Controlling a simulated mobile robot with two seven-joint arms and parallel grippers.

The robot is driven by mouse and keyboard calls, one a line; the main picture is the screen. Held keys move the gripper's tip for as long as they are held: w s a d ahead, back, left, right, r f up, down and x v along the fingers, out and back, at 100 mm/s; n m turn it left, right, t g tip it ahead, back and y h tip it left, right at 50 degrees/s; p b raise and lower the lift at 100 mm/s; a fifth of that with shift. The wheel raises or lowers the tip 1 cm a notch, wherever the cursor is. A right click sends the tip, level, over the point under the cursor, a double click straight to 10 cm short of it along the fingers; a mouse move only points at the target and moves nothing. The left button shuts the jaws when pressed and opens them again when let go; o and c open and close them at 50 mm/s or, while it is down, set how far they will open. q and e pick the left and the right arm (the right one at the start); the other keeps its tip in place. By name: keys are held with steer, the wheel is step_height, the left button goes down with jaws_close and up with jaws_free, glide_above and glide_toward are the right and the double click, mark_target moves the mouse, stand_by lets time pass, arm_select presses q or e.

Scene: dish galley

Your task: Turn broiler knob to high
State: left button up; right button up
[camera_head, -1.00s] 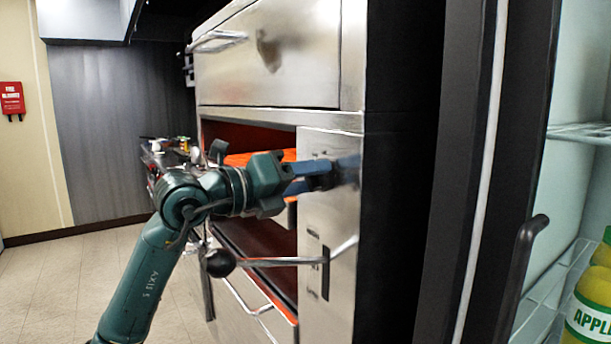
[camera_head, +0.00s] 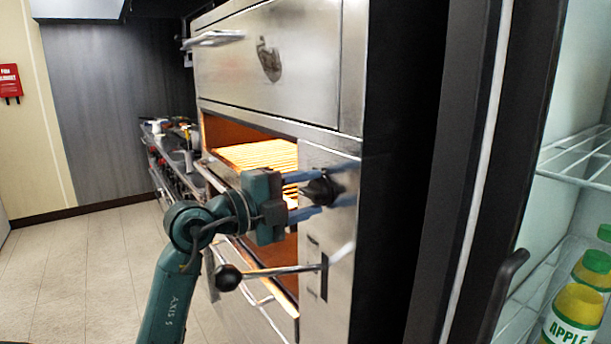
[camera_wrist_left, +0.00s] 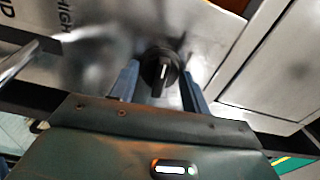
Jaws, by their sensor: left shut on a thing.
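The broiler knob (camera_head: 322,189) is a round black knob on the steel control panel of the broiler (camera_head: 330,230). My left gripper (camera_head: 312,194) has its two blue fingers on either side of the knob and is shut on it. In the left wrist view the knob (camera_wrist_left: 160,68) sits between the fingertips, its grip bar pointing down toward the gripper body. Part of a "HIGH" label (camera_wrist_left: 65,20) shows on the panel in that view. The broiler's heating bars (camera_head: 260,154) glow bright yellow-orange. My right gripper is out of view.
A lever with a black ball end (camera_head: 228,277) sticks out below my left gripper. A refrigerator with a dark handle (camera_head: 505,290), wire shelves and juice bottles (camera_head: 575,315) is at the right. A cluttered counter (camera_head: 170,150) stands behind. The floor at left is clear.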

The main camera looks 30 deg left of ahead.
arm_select(q)
steer(key=shift+r+n+p, duration=0.25)
steer(key=shift+n+p, duration=0.15)
steer(key=shift+f+n+p, duration=0.1)
steer(key=shift+n+p, duration=0.3)
steer(key=shift+p, duration=0.5)
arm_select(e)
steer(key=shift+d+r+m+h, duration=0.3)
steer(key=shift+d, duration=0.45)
arm_select(q)
steer(key=shift+f+n, duration=0.15)
steer(key=shift+n, duration=0.25)
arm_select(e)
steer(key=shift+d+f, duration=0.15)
arm_select(q)
steer(key=o, duration=1)
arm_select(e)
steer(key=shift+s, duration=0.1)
